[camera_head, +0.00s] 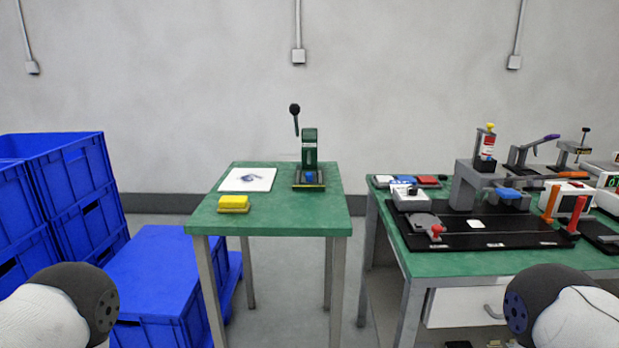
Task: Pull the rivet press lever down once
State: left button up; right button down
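The rivet press (309,152) is a small dark green press on the far right part of the small green table. Its lever (296,122) stands nearly upright at the press's left side, with a black ball knob (295,108) on top. A blue piece (309,177) sits low on the press's base, under the body. Parts of my two arms show at the bottom left and bottom right corners, well short of the press. Neither gripper's fingers are in the picture.
The small table (270,221) also holds a white sheet (247,180) and a yellow block (233,202). Blue crates (155,277) stand at its left. A larger green workbench (470,262) with fixtures stands at the right. Floor shows between the tables.

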aim_at(295, 110)
jog(key=i+j+z, duration=0.1)
jog(key=j, duration=0.25)
jog(key=i+j, duration=0.2)
jog(key=j, duration=0.2)
jog(key=i+j+z, duration=0.15)
jog(key=j, duration=0.6)
jog(key=i+j+z, duration=0.15)
jog(key=j, duration=0.2)
